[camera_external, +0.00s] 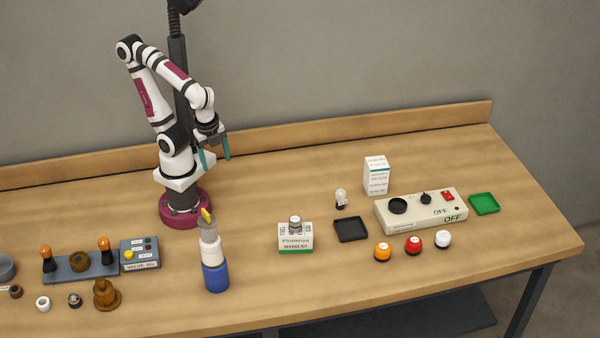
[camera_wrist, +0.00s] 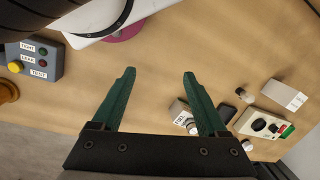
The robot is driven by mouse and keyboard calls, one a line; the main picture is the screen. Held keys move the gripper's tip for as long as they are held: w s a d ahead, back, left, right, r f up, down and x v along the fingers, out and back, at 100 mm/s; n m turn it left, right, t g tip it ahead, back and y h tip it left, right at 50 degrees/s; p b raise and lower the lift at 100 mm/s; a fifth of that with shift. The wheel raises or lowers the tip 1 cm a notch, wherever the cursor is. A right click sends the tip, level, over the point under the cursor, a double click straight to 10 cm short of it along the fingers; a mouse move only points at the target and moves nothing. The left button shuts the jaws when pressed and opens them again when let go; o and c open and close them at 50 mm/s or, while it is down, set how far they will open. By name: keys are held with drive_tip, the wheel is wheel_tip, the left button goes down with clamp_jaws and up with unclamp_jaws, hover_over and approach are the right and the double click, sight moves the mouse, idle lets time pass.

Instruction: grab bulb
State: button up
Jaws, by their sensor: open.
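A small clear bulb (camera_external: 341,197) with a dark base stands upright on the table, behind the black tray and left of the white carton. It shows small in the wrist view (camera_wrist: 243,95), to the right of my right-hand finger. My gripper (camera_external: 216,158) hangs near my base, above the table and well to the left of the bulb. Its two green fingers (camera_wrist: 159,75) are apart with nothing between them.
A black tray (camera_external: 350,229), white carton (camera_external: 376,176) and switch box (camera_external: 425,212) stand around the bulb. Orange, red and white caps (camera_external: 413,245) lie in front. A service kit box (camera_external: 295,238) and an upright blue-and-white bottle (camera_external: 214,275) stand nearer. A green tray (camera_external: 484,203) is at right.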

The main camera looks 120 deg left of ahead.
drive_tip(key=w+d+f+n+h, duration=0.1)
drive_tip(key=w+f+n+h, duration=0.2)
drive_tip(key=w+n+h, duration=0.85)
drive_tip(key=n+t+y, duration=0.6)
drive_tip(key=n+t, duration=0.7)
drive_tip(key=n, duration=1.4)
approach(345, 197)
drive_tip(key=x, duration=1)
drive_tip(key=shift+w+d, duration=0.1)
drive_tip(key=shift+w, duration=0.05)
drive_tip(key=shift+w+d+f, duration=0.1)
drive_tip(key=shift+w, duration=0.25)
clamp_jaws()
